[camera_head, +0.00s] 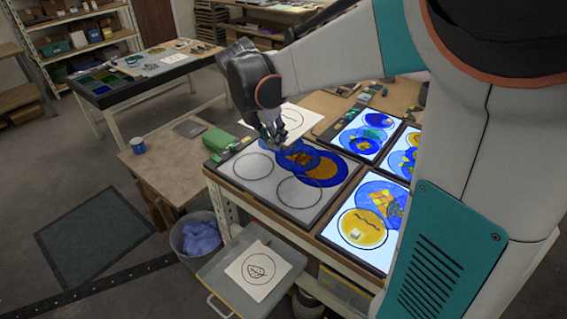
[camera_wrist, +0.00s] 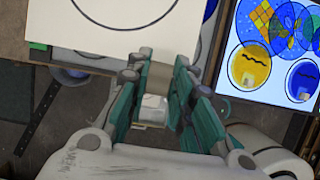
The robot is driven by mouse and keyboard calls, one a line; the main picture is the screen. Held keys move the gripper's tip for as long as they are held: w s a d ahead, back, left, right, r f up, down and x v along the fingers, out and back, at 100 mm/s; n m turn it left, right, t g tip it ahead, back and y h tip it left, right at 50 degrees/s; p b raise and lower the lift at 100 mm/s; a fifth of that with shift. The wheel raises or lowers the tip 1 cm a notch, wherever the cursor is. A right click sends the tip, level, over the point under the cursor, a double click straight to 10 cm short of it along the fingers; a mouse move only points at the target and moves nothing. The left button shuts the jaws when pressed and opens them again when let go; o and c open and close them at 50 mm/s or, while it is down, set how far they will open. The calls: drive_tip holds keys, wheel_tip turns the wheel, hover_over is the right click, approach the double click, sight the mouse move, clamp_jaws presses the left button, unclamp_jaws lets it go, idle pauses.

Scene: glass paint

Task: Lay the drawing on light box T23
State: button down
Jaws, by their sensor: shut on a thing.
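A white sheet with a black circle drawn on it (camera_head: 297,122) is at my gripper (camera_head: 274,134), beyond the near light box. In the wrist view the sheet (camera_wrist: 110,32) fills the upper left, its near edge at the fingertips of my gripper (camera_wrist: 165,62). My gripper is shut on this drawing; the exact pinch is partly hidden by the fingers. An unlit grey light box (camera_head: 232,190) lies below, with outlined circles and blue and yellow painted shapes. No T23 label is readable.
Lit light boxes with blue and yellow painted circles (camera_head: 384,263) stand right of the unlit one. A green box (camera_head: 218,140) stands left of it. A grey tray (camera_head: 218,284) holds another drawing (camera_head: 258,270). A bucket with blue cloth (camera_head: 201,238) is on the floor.

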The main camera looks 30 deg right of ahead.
drive_tip(key=b, duration=0.7)
approach(278, 195)
drive_tip(key=x, duration=0.5)
drive_tip(key=shift+w+d+r, duration=0.15)
drive_tip(key=shift+d, duration=0.15)
drive_tip(key=shift+f, duration=0.45)
drive_tip(key=shift+f+b, duration=0.2)
drive_tip(key=shift+b, duration=0.15)
drive_tip(key=c, duration=1.4)
unclamp_jaws()
drive_tip(key=shift+r, duration=0.1)
